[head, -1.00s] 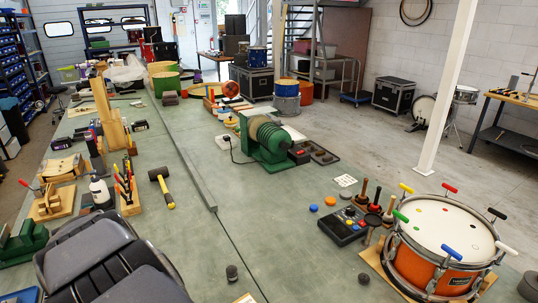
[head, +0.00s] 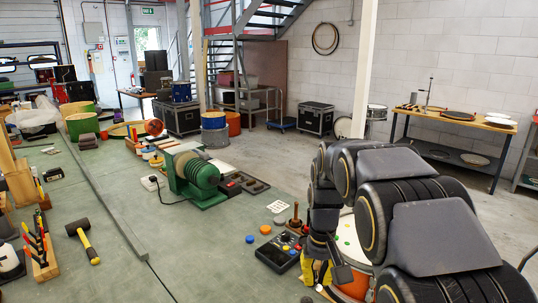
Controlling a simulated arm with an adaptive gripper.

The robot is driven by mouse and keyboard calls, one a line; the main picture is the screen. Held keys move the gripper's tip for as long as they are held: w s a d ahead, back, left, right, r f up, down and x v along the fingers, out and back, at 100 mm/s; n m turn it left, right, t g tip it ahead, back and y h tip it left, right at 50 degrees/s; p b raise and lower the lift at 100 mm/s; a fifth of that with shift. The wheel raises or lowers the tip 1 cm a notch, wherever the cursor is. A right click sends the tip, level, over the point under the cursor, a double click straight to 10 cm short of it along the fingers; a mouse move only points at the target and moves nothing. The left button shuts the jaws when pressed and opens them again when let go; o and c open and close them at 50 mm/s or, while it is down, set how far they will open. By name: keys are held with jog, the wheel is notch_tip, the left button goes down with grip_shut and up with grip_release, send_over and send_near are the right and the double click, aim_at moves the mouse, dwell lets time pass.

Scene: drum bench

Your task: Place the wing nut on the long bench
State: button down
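The long bench (head: 200,245) has a green top and runs from the foreground to the back left in the head view. My arm reaches down at the right, in front of the orange drum (head: 354,287) and its white head. My gripper (head: 318,278) is low beside the drum, near the bench's right side, with yellow parts showing at its end. It is too small and too covered to tell whether it is open or shut. I cannot make out a wing nut; it may be hidden by my gripper or arm.
A green lathe-like machine (head: 195,176) stands farther back. A mallet (head: 82,240) lies at the left. Bare bench top lies between them. A wooden table (head: 452,124) stands by the wall.

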jog(key=d+f+m, duration=0.4)
jog(key=d+f, duration=0.1)
jog(key=d, duration=0.6)
jog(key=d+f+m, duration=0.4)
jog(key=d+f, duration=0.2)
jog(key=d, duration=0.5)
jog(key=s+d+f+m, duration=0.2)
jog(key=s+d+f, duration=0.1)
jog(key=d, duration=0.1)
jog(key=s+d+f+m, duration=0.2)
jog(key=s+d+f, duration=0.1)
jog(key=d, duration=0.2)
jog(key=s+d+f+m, duration=0.1)
jog(key=s+d+f, duration=0.2)
jog(key=d, duration=0.2)
jog(key=shift+s+f+m, duration=0.15)
jog(key=shift+s+m, duration=0.25)
jog(key=shift+f, duration=3.2)
jog(key=shift+f, duration=0.3)
jog(key=c, duration=1.1)
grip_release()
